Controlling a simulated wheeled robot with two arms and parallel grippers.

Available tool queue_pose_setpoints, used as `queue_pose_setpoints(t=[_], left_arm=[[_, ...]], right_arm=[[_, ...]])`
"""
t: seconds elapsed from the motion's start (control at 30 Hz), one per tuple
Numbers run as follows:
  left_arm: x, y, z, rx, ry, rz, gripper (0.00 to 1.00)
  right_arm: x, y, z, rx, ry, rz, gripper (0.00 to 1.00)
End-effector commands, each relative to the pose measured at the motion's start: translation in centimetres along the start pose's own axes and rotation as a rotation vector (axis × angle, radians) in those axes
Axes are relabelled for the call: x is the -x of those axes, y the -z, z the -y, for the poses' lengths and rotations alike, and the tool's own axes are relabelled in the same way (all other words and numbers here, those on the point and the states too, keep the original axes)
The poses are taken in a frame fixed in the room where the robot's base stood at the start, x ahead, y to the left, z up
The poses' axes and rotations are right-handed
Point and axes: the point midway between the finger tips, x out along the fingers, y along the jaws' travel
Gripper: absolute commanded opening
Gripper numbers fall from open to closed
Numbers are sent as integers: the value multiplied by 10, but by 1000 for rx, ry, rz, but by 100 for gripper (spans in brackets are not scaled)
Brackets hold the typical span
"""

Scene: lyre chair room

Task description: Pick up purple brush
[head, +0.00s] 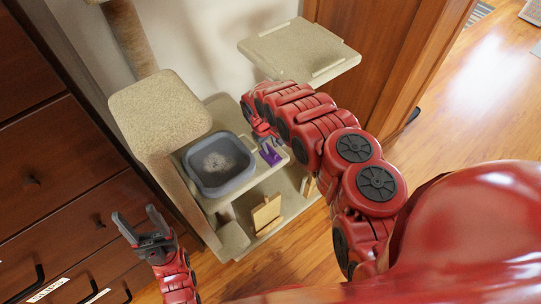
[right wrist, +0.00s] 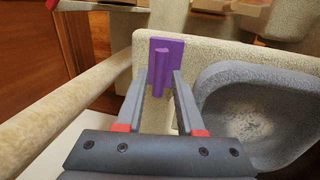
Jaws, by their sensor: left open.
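The purple brush (head: 270,153) lies on the beige cat-tree shelf, just right of the grey tub. In the right wrist view the brush (right wrist: 160,62) has a flat plate with a raised handle along it. My right gripper (right wrist: 160,76) is open, its fingers on either side of the brush's near part; I cannot tell whether they touch it. In the head view my right arm comes in over the shelf and its fingers are mostly hidden. My left gripper (head: 136,214) is open and empty, in front of the drawers at the lower left.
The grey tub (head: 190,165) holds greyish material and sits close left of the brush. Cat-tree platforms (head: 158,110) and (head: 298,50) rise on both sides. A wooden item (head: 266,213) stands on the lower level. Dark drawers (head: 60,180) line the left.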

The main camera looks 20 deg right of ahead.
Motion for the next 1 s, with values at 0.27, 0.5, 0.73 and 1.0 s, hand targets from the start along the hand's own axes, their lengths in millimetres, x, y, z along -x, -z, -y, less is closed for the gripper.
queue_pose_setpoints(t=[0.27, 0.5, 0.73, 1.0], left_arm=[[8, -1, 0, 0, 0, 0, 59], [11, -2, 0, 0, 0, 0, 59], [10, -2, 0, 0, 0, 0, 59], [10, -2, 0, 0, 0, 0, 59]], right_arm=[[-28, 6, 1, -1, 1, -3, 37], [-38, 6, 0, -1, -1, -3, 37], [-38, 6, 0, 0, -1, -2, 35], [-38, 6, 0, 0, 0, -2, 0]])
